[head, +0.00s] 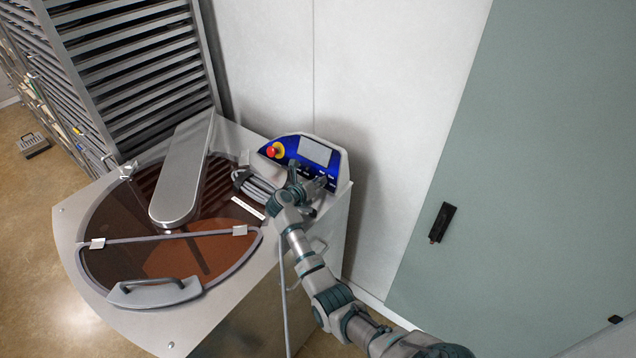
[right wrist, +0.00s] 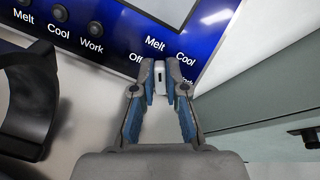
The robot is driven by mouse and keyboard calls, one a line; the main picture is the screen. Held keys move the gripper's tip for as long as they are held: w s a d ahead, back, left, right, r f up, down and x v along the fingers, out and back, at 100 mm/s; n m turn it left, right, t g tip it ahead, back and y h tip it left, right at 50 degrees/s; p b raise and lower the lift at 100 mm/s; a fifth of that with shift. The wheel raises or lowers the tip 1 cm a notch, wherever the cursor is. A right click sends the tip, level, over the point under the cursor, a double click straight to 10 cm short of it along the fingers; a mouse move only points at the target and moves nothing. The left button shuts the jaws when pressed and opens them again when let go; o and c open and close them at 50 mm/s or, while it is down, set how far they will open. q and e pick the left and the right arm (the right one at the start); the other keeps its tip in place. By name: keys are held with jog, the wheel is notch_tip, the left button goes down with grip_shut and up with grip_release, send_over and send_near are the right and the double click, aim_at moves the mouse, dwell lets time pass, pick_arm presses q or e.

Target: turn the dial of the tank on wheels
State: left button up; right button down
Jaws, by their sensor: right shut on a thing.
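The tank (head: 75,230) is a metal machine with a round tinted lid over brown contents. Its blue control panel (head: 290,150) stands at the back right corner, with a screen and a red and yellow button. In the right wrist view the panel (right wrist: 210,50) shows the words Melt, Cool, Off and Work. My right gripper (head: 318,181) is at the lower right of the panel. In the right wrist view the gripper (right wrist: 159,85) is shut on a light grey dial (right wrist: 160,72) with a dark mark. The fingers partly hide the labels around it. My left gripper is not in view.
A black knob (right wrist: 94,28) sits on the panel left of the gripper. A slatted rack (head: 140,60) stands behind the tank. A green door (head: 530,180) with a black handle (head: 442,222) is to the right.

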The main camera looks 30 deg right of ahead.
jog(key=shift+s+f, duration=0.1)
jog(key=shift+f, duration=0.15)
jog(key=shift+n, duration=0.3)
jog(key=n+p, duration=0.1)
jog(key=n, duration=0.1)
jog(key=shift+f+n, duration=0.1)
jog(key=shift+n, duration=0.2)
jog(key=n, duration=0.2)
jog(key=shift+a+f+n+p, duration=0.1)
jog(key=shift+n+p, duration=0.2)
jog(key=shift+p, duration=0.05)
jog(key=n, duration=0.4)
jog(key=shift+f+n+y, duration=0.2)
jog(key=shift+n+y, duration=0.1)
jog(key=shift+y, duration=0.1)
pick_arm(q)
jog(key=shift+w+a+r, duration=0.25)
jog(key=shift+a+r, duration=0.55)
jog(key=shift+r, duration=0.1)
pick_arm(e)
jog(key=shift+a+n, duration=0.1)
jog(key=shift+n, duration=1.3)
jog(key=shift+f, duration=0.1)
jog(key=c, duration=1.2)
grip_release()
